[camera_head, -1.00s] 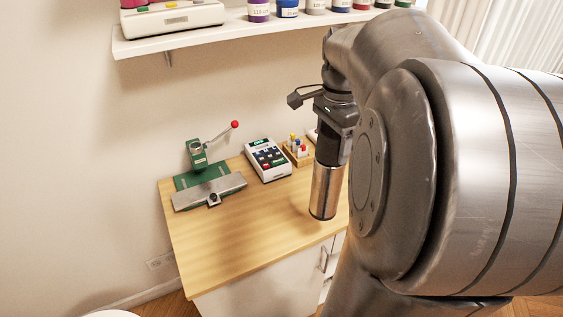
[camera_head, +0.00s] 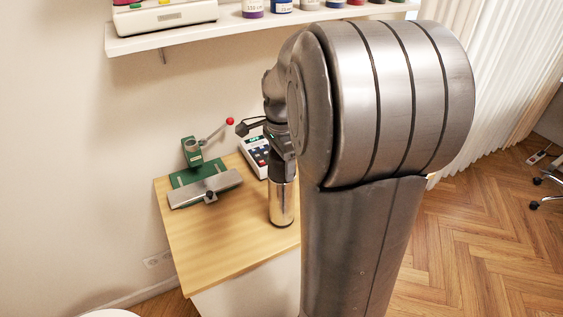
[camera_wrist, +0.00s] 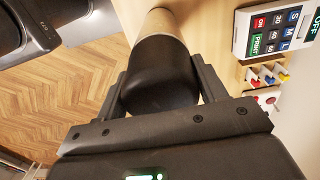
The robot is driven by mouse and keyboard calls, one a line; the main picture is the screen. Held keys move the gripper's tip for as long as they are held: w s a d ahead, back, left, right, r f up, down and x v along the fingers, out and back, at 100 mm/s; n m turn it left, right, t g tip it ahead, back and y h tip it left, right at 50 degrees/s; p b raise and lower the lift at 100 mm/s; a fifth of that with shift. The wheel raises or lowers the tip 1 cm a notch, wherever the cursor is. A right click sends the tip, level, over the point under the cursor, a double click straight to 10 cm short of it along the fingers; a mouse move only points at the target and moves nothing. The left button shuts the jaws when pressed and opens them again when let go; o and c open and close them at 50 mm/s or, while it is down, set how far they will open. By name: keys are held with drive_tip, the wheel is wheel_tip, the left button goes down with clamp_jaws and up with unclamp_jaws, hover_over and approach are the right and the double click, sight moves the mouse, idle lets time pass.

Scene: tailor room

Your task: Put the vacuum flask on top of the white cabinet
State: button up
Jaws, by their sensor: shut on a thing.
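The vacuum flask (camera_head: 281,204) has a shiny silver body and a black upper part. My gripper (camera_head: 283,168) is shut on its black part and holds it upright. In the wrist view my gripper (camera_wrist: 160,88) has one finger on each side of the black end of the flask (camera_wrist: 160,72). The white cabinet (camera_head: 262,289) has a light wooden top (camera_head: 215,243). The flask's base appears over the right part of this top; I cannot tell whether it touches. My arm hides the cabinet's right side.
A green press with a red-knobbed lever (camera_head: 193,160) stands at the top's back left. A label keypad (camera_head: 256,153) stands behind the flask. In the wrist view small coloured pegs (camera_wrist: 268,75) show beside the keypad. A wall shelf (camera_head: 240,27) holds jars. The top's front left is clear.

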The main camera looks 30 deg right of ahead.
drive_tip(key=shift+f, duration=0.3)
drive_tip(key=o, duration=1.6)
wheel_tip(320, 180, up, 12)
drive_tip(key=shift+f, duration=0.1)
drive_tip(key=shift+s+a+r, duration=0.1)
drive_tip(key=shift+r, duration=0.15)
drive_tip(key=s+a+f+n+t, duration=0.2)
drive_tip(key=s+a+n, duration=0.4)
drive_tip(key=s+n, duration=0.2)
drive_tip(key=s+a+f+n+t, duration=0.1)
drive_tip(key=s+a+n+t, duration=0.2)
drive_tip(key=s+a+n, duration=0.4)
drive_tip(key=shift+s+a+f+n+t, duration=0.15)
drive_tip(key=shift+s+f+n+t, duration=0.2)
drive_tip(key=shift+s+n, duration=0.8)
